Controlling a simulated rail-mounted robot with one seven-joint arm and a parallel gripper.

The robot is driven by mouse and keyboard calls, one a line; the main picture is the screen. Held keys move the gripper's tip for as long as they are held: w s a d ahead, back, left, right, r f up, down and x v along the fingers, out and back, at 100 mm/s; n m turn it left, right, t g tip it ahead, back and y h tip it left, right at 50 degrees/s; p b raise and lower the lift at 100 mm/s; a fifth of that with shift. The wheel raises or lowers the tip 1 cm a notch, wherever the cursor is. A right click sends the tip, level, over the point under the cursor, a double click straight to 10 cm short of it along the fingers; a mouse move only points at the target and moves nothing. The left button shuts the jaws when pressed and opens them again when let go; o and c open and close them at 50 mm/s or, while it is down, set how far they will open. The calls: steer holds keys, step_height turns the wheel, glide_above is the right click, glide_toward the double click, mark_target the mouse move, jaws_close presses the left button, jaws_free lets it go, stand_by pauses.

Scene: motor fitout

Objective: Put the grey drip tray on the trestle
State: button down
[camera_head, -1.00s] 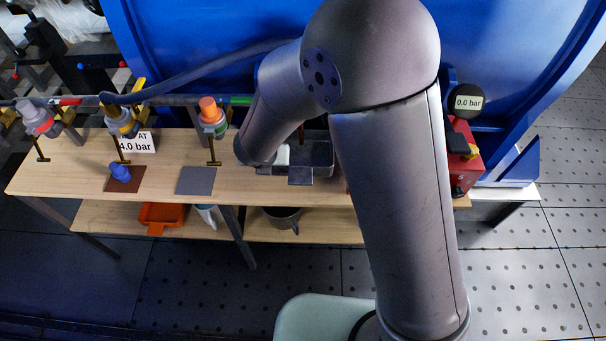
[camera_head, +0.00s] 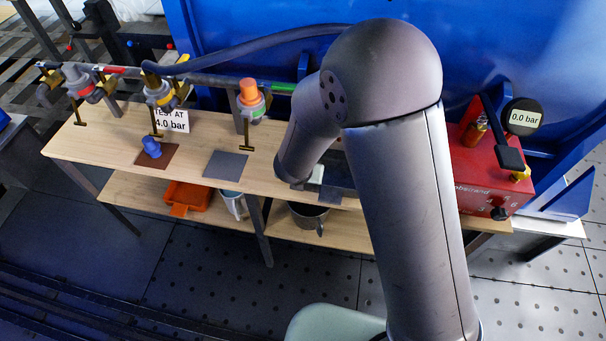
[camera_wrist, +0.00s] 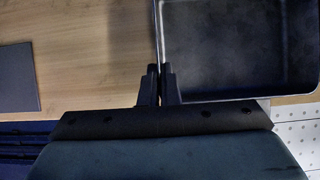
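The grey drip tray (camera_head: 343,168) is over the right part of the wooden bench top, partly hidden behind my arm. In the wrist view the tray (camera_wrist: 240,45) fills the upper right, with its left wall running down between my fingertips. My gripper (camera_wrist: 160,84) has its two fingers close together on that wall, one on each side. I cannot tell whether the tray's base touches the wood. The wooden bench (camera_head: 95,140) has legs and a lower shelf; no other support is clearly a trestle.
A blue cap (camera_head: 151,146) stands on a brown square, beside a bare grey square (camera_head: 225,165). A valve pipe (camera_head: 205,79) runs behind. A red pump (camera_head: 485,170) stands at the right. The shelf holds an orange tray (camera_head: 187,196), a white jug (camera_head: 233,204) and a dark pot (camera_head: 307,216).

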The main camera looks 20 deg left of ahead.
steer(key=c, duration=1.7)
jaws_free()
steer(key=shift+f, duration=0.1)
steer(key=shift+r, duration=0.25)
steer(key=p+v, duration=0.4)
steer(key=v, duration=0.7)
steer(key=shift+s+r, duration=0.2)
steer(key=shift+r, duration=0.15)
steer(key=shift+d, duration=0.1)
